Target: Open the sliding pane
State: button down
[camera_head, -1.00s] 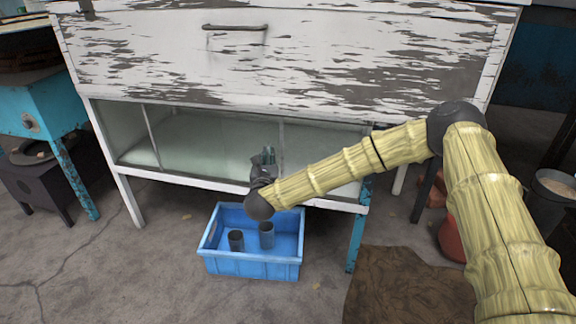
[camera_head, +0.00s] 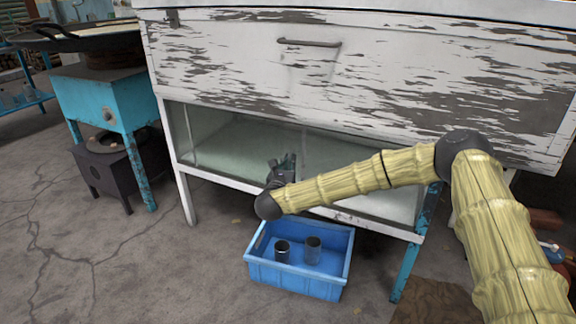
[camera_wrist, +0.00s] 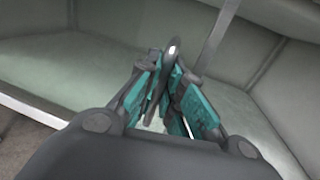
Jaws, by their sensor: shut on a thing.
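The glass sliding pane (camera_head: 235,145) is at the front of the lower compartment of the peeling white cabinet (camera_head: 390,75). Its left upright is close to the cabinet's left corner, and its right upright stands just right of my gripper. My gripper (camera_head: 288,163) is at the pane's front near that right upright. In the wrist view my gripper (camera_wrist: 172,85) is shut on a dark curved handle (camera_wrist: 173,48), with the teal fingers on either side of it. The fingers partly hide the handle. The pane's upright (camera_wrist: 216,38) shows to the right of it.
A blue crate (camera_head: 262,270) with two dark cups (camera_head: 312,250) stands on the floor below my gripper. A teal stove stand (camera_head: 100,98) is at the left. Teal and white cabinet legs stand on both sides. The floor at front left is clear.

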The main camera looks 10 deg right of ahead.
jog(key=c, duration=1.8)
grip_release()
jog(key=shift+s+a, duration=0.1)
jog(key=v, duration=1.1)
jog(key=shift+s+a, duration=0.1)
jog(key=shift+s, duration=0.3)
